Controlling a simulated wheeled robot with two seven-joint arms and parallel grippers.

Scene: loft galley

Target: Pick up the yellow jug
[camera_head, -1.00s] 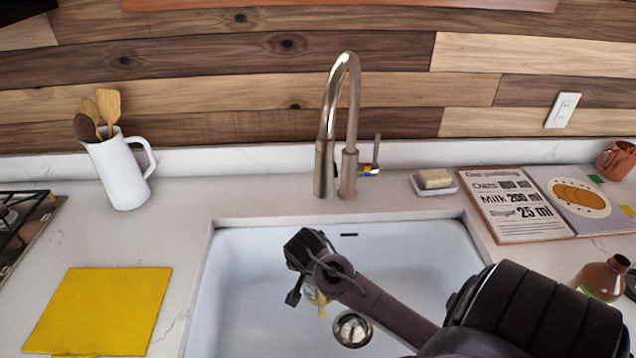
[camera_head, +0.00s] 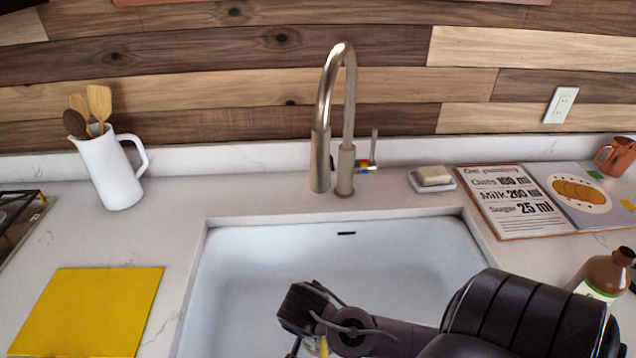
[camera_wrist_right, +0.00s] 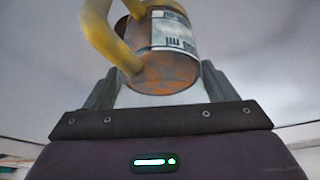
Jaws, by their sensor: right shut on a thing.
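The yellow jug (camera_wrist_right: 165,72) fills the upper middle of the right wrist view, with a yellow handle at left, a printed label and a worn brownish-orange end facing the camera. My right gripper (camera_wrist_right: 157,88) is shut on it, with one finger on each side of its body. In the head view, only a small yellow part of the jug (camera_head: 322,347) shows below my right gripper (camera_head: 308,348), over the sink at the bottom edge; the wrist hides the rest. My left gripper is not in view.
The white sink (camera_head: 240,270) lies under my right arm, with the faucet (camera_head: 345,160) behind it. A brown bottle (camera_head: 603,275) stands right of the arm. A white pitcher of utensils (camera_head: 112,172) and a yellow mat (camera_head: 88,312) are at left. An open book (camera_head: 510,200) lies at right.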

